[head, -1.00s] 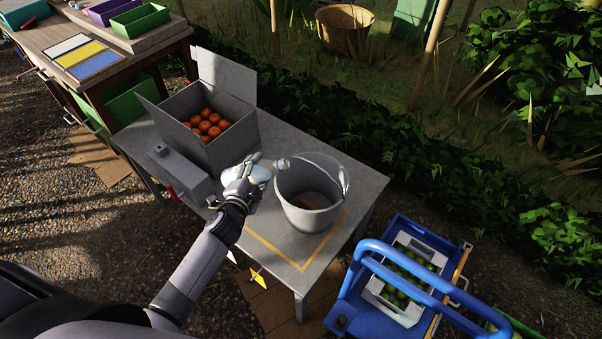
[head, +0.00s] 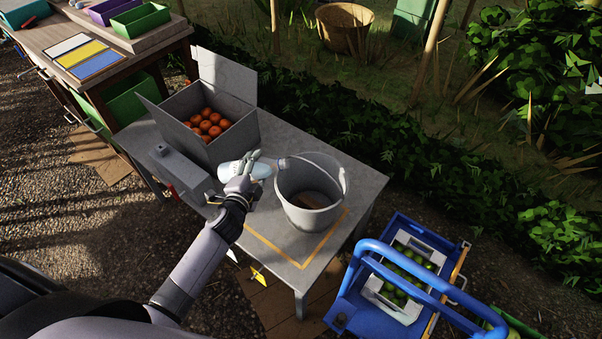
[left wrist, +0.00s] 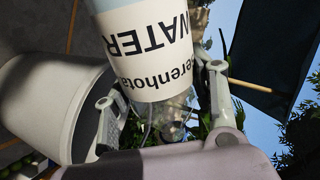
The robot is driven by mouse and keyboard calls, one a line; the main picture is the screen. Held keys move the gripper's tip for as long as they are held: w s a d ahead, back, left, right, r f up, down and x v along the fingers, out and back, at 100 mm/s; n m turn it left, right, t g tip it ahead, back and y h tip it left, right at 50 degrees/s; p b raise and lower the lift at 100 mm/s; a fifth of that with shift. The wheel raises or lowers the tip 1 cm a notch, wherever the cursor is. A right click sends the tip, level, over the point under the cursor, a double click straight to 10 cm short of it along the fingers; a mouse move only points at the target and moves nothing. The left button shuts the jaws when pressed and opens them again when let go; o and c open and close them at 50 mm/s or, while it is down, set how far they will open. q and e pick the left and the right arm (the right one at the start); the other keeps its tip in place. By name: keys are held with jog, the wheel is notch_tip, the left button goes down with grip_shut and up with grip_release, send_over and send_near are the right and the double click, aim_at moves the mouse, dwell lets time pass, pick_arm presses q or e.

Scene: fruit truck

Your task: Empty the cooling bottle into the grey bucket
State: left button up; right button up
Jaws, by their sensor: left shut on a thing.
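My left gripper (head: 249,168) is shut on the cooling bottle (head: 229,171), just left of the grey bucket (head: 309,212). The bottle is white with a clear end and lies tipped over near horizontal, its neck pointing right to the bucket's left rim. In the left wrist view the bottle (left wrist: 150,50) shows dark "WATER" lettering between the two fingers (left wrist: 162,84), and the bucket (left wrist: 45,95) stands at left. The bucket is upright on the grey table (head: 350,185). I cannot see any liquid flowing. My right gripper is not in view.
A grey box (head: 183,143) of oranges (head: 209,123) stands behind the gripper, with a grey case (head: 180,172) beside it. A blue cart (head: 350,300) with a crate of green fruit is at lower right. The table right of the bucket is clear.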

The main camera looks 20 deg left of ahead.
aim_at(261, 160)
pick_arm(q)
jog(key=shift+r+m, duration=0.3)
jog(key=shift+r, duration=0.1)
jog(key=shift+w+d+r+m+y+p, duration=0.15)
jog(key=shift+d+r+m+y+p, duration=0.25)
jog(key=shift+d+r+m+p, duration=0.45)
dwell(0.3)
jog(key=shift+a+r+m+y+p, duration=0.1)
jog(key=shift+r+m+y+p, duration=0.4)
jog(key=shift+r+m+p, duration=0.45)
dwell(2.3)
jog(key=shift+d+r+m+g+y+p, duration=0.2)
jog(key=shift+r+m+g+y+p, duration=0.1)
jog(key=shift+r+m+p, duration=0.3)
dwell(1.0)
